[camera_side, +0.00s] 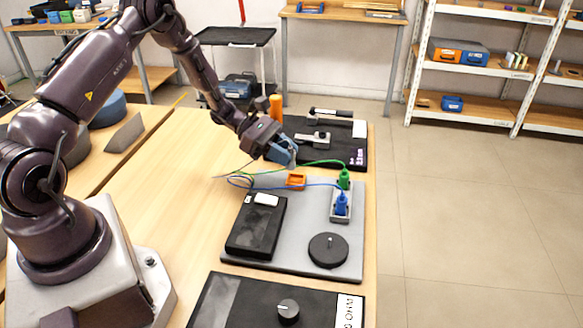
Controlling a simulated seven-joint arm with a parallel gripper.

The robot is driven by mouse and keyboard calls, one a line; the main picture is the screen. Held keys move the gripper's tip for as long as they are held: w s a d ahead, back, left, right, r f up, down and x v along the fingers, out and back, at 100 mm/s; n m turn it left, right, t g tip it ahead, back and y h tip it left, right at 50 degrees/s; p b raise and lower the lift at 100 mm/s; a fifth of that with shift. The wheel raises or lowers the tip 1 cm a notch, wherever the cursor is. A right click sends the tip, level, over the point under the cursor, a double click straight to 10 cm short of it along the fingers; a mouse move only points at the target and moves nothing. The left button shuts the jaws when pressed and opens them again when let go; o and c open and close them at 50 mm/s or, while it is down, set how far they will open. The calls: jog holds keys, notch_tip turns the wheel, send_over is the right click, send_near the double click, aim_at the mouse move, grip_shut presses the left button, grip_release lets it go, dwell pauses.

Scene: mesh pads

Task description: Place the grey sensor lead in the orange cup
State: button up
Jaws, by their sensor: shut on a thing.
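The orange cup (296,182) is a small, low, open orange holder on the grey board (300,260), near the board's far edge. My gripper (288,159) is above and slightly left of the cup, with its blue-grey fingers angled down. It is shut on the grey sensor lead (235,173), whose thin cable shows left of the fingers. The held end is mostly hidden by the fingers and too small to make out. The cup looks empty, though its inside is hard to see.
A green plug (344,179) and a blue plug (341,204) stand in a pale socket block, their cables looping left past the cup. A black box (257,226) and a round black disc (328,250) share the board. An orange cylinder (275,108) stands behind my gripper.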

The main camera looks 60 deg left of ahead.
aim_at(292, 180)
jog(key=shift+w+a+f, duration=0.15)
jog(key=shift+w+f, duration=0.8)
jog(key=shift+f, duration=0.25)
jog(key=shift+w+f, duration=0.15)
jog(key=shift+f, duration=1.5)
jog(key=o, duration=0.9)
jog(key=shift+f, duration=0.1)
